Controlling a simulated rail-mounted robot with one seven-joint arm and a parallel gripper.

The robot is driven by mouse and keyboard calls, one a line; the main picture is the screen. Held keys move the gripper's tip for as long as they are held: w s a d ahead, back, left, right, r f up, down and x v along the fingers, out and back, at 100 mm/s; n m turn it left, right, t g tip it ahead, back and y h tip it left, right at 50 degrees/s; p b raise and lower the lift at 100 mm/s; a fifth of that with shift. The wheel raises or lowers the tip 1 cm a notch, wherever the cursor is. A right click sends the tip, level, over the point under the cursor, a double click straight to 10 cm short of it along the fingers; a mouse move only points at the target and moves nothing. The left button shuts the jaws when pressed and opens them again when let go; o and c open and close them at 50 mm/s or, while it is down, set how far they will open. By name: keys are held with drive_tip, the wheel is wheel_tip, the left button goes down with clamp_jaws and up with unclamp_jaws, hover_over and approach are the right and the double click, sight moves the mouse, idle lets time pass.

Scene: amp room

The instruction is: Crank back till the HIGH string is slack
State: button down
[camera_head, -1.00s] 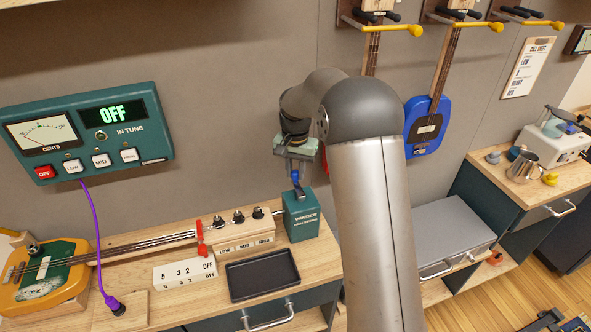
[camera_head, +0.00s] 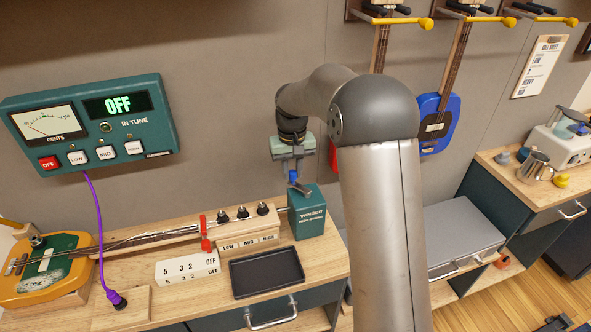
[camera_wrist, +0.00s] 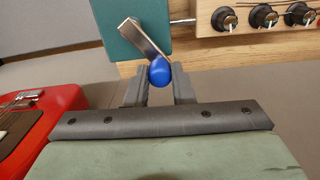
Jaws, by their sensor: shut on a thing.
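The teal winder box (camera_head: 308,215) stands at the right end of the bench, beside the tuner block. Its metal crank arm (camera_wrist: 143,38) is tilted in the wrist view and ends in a blue knob (camera_wrist: 159,70). My gripper (camera_wrist: 158,88) is shut on this knob; in the head view it is above the winder (camera_head: 292,172). A rod (camera_wrist: 182,21) joins the winder to the tuner block. The HIGH tuning peg (camera_head: 262,208) is the one nearest the winder. The strings (camera_head: 150,240) run from the orange guitar (camera_head: 60,280); I cannot tell the HIGH string's slackness.
The tuner display (camera_head: 118,104) reads OFF. A red clip (camera_head: 205,235), a white number block (camera_head: 187,268) and a black tray (camera_head: 266,271) are near the tuner block. A red guitar (camera_wrist: 40,120) and a blue guitar (camera_head: 436,125) hang on the wall.

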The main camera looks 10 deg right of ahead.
sight(291, 174)
drive_tip(key=shift+s+a+n, duration=0.3)
drive_tip(key=shift+a+n, duration=0.05)
drive_tip(key=shift+n, duration=0.55)
drive_tip(key=c, duration=1.3)
unclamp_jaws()
drive_tip(key=shift+o, duration=0.2)
wheel_tip(291, 174, up, 18)
drive_tip(key=b, duration=0.1)
drive_tip(key=shift+f, duration=0.25)
